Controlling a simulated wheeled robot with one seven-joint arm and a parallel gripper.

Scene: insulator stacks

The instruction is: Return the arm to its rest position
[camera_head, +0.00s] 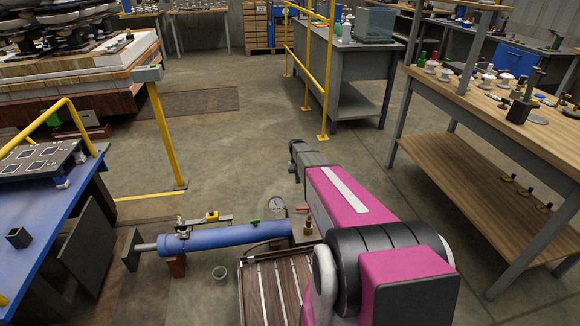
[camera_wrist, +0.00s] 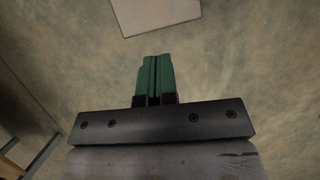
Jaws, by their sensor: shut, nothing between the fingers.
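My pink and dark arm (camera_head: 345,205) reaches forward from the lower right in the head view, over the floor between the two work areas. In the wrist view my gripper (camera_wrist: 155,62) shows its two green fingers side by side, closed together with nothing between them. It points down at the bare concrete floor (camera_wrist: 70,60). In the head view the fingers are hidden behind the arm.
A blue cylinder (camera_head: 225,238) and a slatted wooden platform (camera_head: 255,290) lie close left of the arm. A wooden workbench (camera_head: 470,120) stands right, a blue table (camera_head: 60,220) left. Yellow railings (camera_head: 325,80) stand ahead. Floor (camera_head: 225,150) ahead-left is clear.

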